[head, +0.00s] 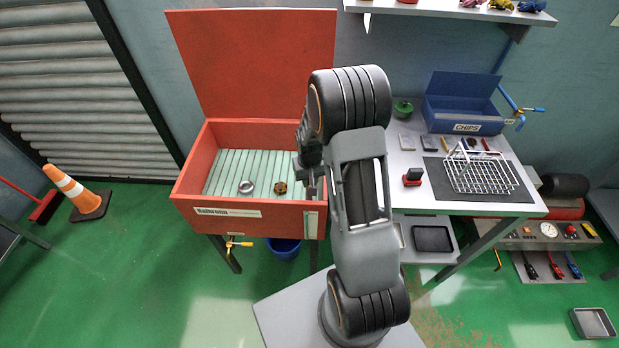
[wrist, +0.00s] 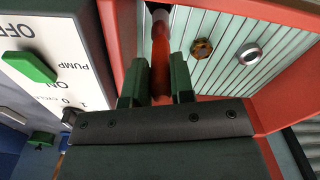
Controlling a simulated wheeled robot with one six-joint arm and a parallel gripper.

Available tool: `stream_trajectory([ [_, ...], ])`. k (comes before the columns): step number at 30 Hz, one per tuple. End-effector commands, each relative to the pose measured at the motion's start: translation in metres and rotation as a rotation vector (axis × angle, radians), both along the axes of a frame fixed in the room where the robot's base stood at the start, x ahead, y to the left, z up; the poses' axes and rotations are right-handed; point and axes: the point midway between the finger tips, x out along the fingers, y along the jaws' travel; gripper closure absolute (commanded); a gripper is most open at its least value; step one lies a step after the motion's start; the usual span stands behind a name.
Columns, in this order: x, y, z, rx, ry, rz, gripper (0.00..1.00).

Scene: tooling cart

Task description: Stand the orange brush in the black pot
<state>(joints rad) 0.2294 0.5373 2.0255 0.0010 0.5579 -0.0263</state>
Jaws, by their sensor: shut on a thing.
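In the wrist view my gripper (wrist: 157,88) is shut on the orange brush (wrist: 160,62). I cannot make out the black pot in either view; my arm covers part of the basin and bench.
On the bench at right are a wire basket (head: 482,174), a red-and-black block (head: 412,178), a green round object (head: 403,109) and a blue CHIPS bin (head: 463,115).

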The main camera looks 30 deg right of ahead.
Motion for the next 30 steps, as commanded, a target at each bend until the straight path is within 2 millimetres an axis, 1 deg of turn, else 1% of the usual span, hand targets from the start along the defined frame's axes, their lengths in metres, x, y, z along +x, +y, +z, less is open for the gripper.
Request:
stream_trajectory([
  [1, 0.0, 0.0, -0.007, 0.0, 0.0, 0.0, 1.0],
  [18, 0.0, 0.0, -0.055, 0.0, 0.0, 0.0, 1.0],
  [24, 0.0, 0.0, -0.063, 0.0, -0.001, 0.0, 1.0],
  [30, 0.0, 0.0, -0.064, 0.0, -0.001, 0.0, 1.0],
])
